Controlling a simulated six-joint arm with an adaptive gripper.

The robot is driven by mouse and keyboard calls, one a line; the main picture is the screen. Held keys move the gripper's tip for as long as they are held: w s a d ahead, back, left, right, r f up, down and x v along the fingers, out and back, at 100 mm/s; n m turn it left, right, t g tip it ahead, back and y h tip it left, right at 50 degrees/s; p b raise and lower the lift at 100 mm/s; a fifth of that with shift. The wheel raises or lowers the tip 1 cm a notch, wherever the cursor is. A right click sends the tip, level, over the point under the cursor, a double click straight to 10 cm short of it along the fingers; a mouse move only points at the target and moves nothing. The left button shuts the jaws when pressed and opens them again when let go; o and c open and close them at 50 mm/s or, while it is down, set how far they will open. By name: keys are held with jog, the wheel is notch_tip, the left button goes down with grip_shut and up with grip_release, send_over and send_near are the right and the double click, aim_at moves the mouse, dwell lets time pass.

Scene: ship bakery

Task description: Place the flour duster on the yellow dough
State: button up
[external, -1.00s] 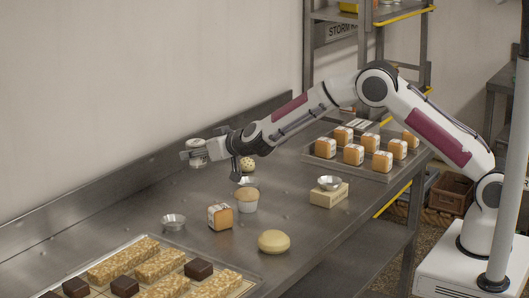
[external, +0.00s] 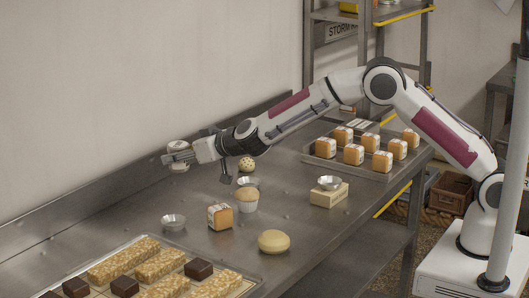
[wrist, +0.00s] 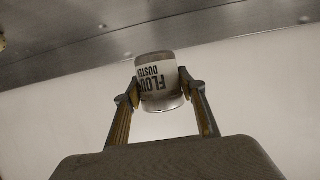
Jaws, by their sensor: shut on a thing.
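The flour duster (wrist: 160,70) is a small whitish cylinder with dark "FLOUR DUSTER" lettering. In the wrist view it sits between both fingers of my gripper (wrist: 160,90), which is shut on it. In the external view the duster (external: 179,144) is at the left end of my outstretched arm, by the back wall, with my gripper (external: 177,156) partly covering it. The yellow dough (external: 273,241) is a smooth, pale yellow round lump on the steel counter. It lies nearer the front edge, to the right of and well apart from my gripper.
Another cup (external: 329,183) sits on a pale block (external: 328,196). Trays of bars (external: 240,291) and loaves (external: 377,172) occupy the counter's ends. Bare steel surrounds the dough.

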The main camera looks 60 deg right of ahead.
jog(key=s+a+r, duration=0.1)
jog(key=s+a, duration=0.6)
jog(key=s, duration=0.2)
jog(key=s+a+r, duration=0.2)
jog(key=s+a, duration=0.4)
jog(key=s, duration=0.3)
jog(key=m+g+h, duration=0.1)
jog(key=m+h, duration=0.3)
jog(key=h, duration=0.1)
send_over(274, 234)
notch_tip(274, 234, down, 2)
jog(key=shift+w+d+f, duration=0.1)
jog(key=shift+f, duration=3.15)
jog(key=shift+f, duration=1.9)
